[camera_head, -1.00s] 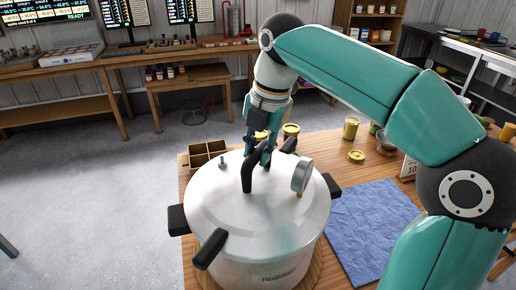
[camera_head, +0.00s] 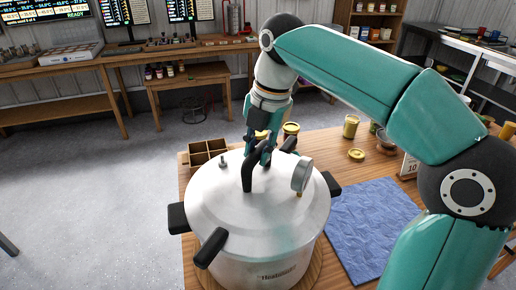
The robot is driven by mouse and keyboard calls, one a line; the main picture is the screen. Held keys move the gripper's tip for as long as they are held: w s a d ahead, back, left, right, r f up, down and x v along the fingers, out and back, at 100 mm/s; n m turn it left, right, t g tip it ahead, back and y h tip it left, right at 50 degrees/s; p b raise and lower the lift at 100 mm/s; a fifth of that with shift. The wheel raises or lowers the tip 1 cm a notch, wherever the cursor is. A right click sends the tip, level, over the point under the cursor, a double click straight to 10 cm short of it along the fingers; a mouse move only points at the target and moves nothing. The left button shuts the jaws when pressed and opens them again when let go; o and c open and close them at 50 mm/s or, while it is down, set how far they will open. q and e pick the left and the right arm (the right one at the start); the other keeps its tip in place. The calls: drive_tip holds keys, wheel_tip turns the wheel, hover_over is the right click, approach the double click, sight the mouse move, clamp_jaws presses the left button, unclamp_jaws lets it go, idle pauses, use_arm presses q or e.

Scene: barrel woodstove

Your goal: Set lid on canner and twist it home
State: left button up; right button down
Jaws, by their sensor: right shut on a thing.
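The silver canner (camera_head: 262,272) stands on a round wooden board on the table, with a black side handle showing at left and at right. The domed lid (camera_head: 222,203) sits on top of it, with a gauge (camera_head: 301,174) on its right side and a small valve knob at back left. A black lid handle juts out at the front left. My right gripper (camera_head: 262,158) reaches down from behind and is shut on the black handle (camera_head: 248,172) at the lid's middle; its fingertips are partly hidden by the handle. My left gripper is not in view.
A blue cloth (camera_head: 372,225) lies right of the canner. A divided wooden box (camera_head: 205,151) is behind it at left. Jars (camera_head: 350,127), a gold lid (camera_head: 357,155) and a bowl stand toward the table's back. My right arm spans the upper right.

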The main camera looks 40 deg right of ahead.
drive_tip(key=c, duration=0.9)
unclamp_jaws()
drive_tip(key=o, duration=0.3)
drive_tip(key=shift+f, duration=0.1)
drive_tip(key=shift+o, duration=0.2)
wheel_tip(320, 180, up, 7)
drive_tip(key=s+p, duration=0.1)
drive_tip(key=p, duration=0.5)
drive_tip(key=shift+s+d, duration=0.15)
drive_tip(key=shift+d, duration=0.05)
